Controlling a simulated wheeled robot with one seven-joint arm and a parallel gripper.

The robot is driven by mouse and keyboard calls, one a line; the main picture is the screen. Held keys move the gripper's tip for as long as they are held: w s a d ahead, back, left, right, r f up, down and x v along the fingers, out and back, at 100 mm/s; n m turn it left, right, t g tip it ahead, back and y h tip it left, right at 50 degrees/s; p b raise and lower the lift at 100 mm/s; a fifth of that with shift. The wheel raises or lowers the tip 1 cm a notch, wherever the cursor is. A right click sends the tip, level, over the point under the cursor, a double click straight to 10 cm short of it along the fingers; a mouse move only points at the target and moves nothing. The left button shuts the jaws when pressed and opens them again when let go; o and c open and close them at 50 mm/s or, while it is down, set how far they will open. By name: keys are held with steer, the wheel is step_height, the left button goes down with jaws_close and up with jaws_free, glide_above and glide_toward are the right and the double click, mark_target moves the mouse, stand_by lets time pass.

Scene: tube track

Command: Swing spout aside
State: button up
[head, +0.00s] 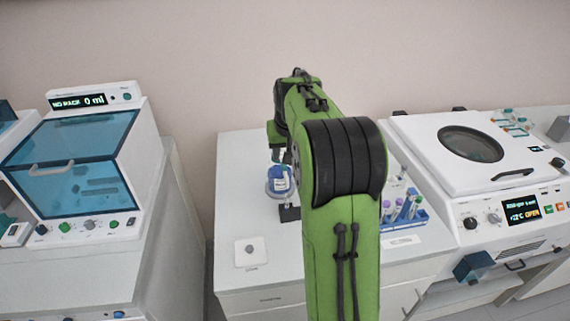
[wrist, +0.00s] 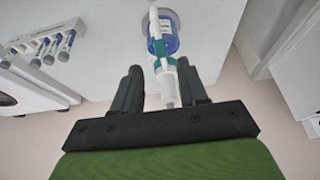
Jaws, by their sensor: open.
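A bottle of blue liquid with a pale label (wrist: 167,38) stands on the white bench, with a white and teal dispenser head (wrist: 168,88) on it. A thin white spout-like tube (wrist: 154,24) runs from the head across the bottle in the wrist view. My gripper (wrist: 158,67) is open, with one dark finger on each side of the dispenser head. Whether a finger touches it I cannot tell. In the head view the bottle (head: 280,181) shows left of my green arm, which hides most of the gripper and dispenser.
A white centrifuge-like machine (head: 445,160) stands at right, a blue-windowed unit (head: 75,165) at left. The bench front left is mostly clear around a small white pad (head: 251,252).

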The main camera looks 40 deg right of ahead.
mark_target(284, 166)
steer(key=x, duration=0.5)
steer(key=shift+w+f, duration=0.1)
steer(key=shift+f, duration=0.1)
steer(key=shift+a, duration=0.1)
jaws_close()
